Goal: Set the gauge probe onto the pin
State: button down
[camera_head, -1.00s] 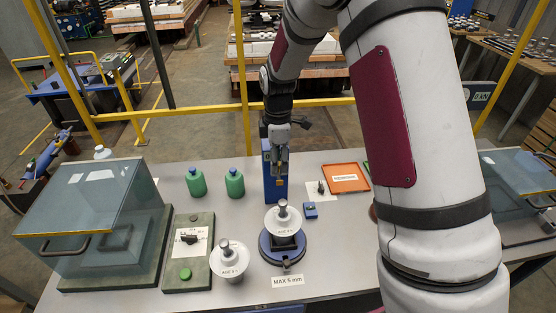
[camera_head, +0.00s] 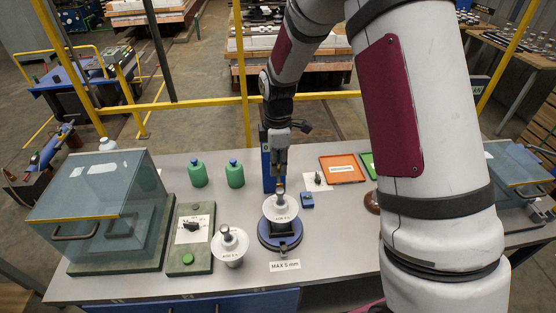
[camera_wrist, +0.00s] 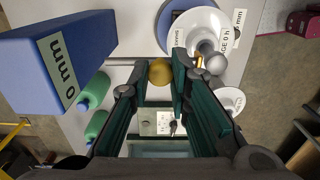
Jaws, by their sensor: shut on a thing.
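My gripper (camera_head: 281,172) is shut on the brass-coloured gauge probe (camera_wrist: 160,71), whose rounded end shows between the fingertips in the wrist view. In the head view the probe's lower end is close above the metal pin of a white insulator disc (camera_head: 281,208). The pin (camera_wrist: 209,54) is a grey rounded stud in the wrist view, beside the right fingertip. I cannot tell whether probe and pin touch. The disc sits on a round dark-blue stand (camera_head: 279,238). The tall blue gauge block (camera_wrist: 55,62), labelled "0 mm", stands behind my gripper in the head view.
A second white insulator (camera_head: 230,246) stands left of the stand. A green board (camera_head: 190,247), a glass-lidded box (camera_head: 95,195) and two green bottles (camera_head: 198,174) are further left. An orange tray (camera_head: 343,168) and small blue block (camera_head: 307,200) are to the right.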

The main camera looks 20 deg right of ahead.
jog(key=c, duration=1.5)
grip_release()
jog(key=shift+o, duration=0.2)
jog(key=shift+r, duration=0.1)
notch_tip(320, 180, up, 12)
jog(key=s+r+m+t, duration=0.3)
jog(key=s+r+m, duration=0.5)
jog(key=s+r, duration=0.4)
jog(key=s+r+m+t+b, duration=0.1)
jog(key=s+m+t, duration=0.1)
jog(key=s+m, duration=0.5)
jog(key=s, duration=0.6)
jog(key=shift+s+d+m+t, duration=0.3)
jog(key=shift+s+d+m, duration=0.1)
